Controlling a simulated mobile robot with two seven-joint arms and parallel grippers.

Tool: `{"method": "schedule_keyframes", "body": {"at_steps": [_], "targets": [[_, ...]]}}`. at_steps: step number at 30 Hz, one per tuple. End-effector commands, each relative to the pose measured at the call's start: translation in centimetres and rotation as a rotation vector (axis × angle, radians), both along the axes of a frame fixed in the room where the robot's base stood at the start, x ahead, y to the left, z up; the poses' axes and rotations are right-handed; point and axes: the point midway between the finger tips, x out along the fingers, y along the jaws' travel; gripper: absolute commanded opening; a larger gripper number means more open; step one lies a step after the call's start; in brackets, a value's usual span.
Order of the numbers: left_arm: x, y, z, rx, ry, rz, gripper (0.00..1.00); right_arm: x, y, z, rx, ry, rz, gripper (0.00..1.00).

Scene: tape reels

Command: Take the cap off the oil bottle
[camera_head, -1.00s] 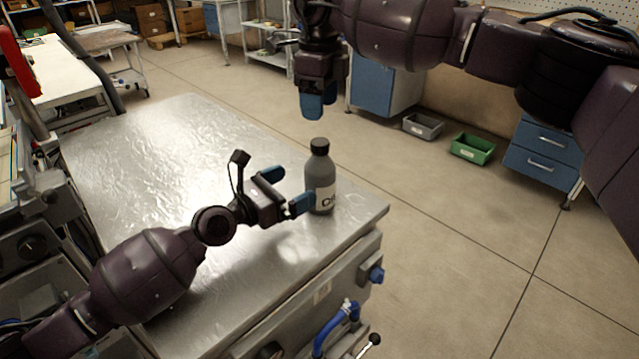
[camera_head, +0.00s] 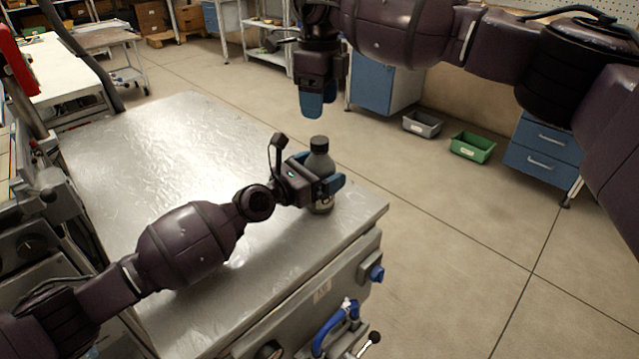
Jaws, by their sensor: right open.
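The oil bottle (camera_head: 319,163) stands upright near the right corner of the metal table. It is grey with a black cap (camera_head: 319,144) on top. My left gripper (camera_head: 320,174) is around the bottle's body below the cap, with blue fingers on either side. Its near finger crosses in front of the bottle and hides most of the label. Whether the fingers press on the bottle is unclear. My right gripper (camera_head: 312,104) is open and empty, pointing down. In the picture it appears above the cap, clear of the bottle.
The metal table (camera_head: 190,130) is otherwise bare, with free room left of the bottle. Its right edge is close to the bottle. A grey bin (camera_head: 422,124) and a green bin (camera_head: 473,147) sit on the floor beyond, near blue drawers (camera_head: 545,150).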

Motion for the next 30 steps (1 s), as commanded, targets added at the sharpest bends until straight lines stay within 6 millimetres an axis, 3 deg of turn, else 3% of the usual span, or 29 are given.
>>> {"method": "schedule_keyframes", "body": {"at_steps": [2,17,22,30], "targets": [[0.0,0.0,0.0,0.0,0.0,0.0,0.83,0.0,0.0,0.0,0.0,0.0,0.0,0.62],[0.0,0.0,0.0,0.0,0.0,0.0,0.07,-0.1,0.0,-0.5,0.0,0.008,-0.001,0.62],[0.0,0.0,0.0,0.0,0.0,0.0,0.04,-0.3,0.5,-1.0,0.03,0.023,-0.065,0.62],[0.0,0.0,0.0,0.0,0.0,0.0,0.04,-0.3,0.7,-1.0,0.032,0.029,-0.442,0.62]]}}
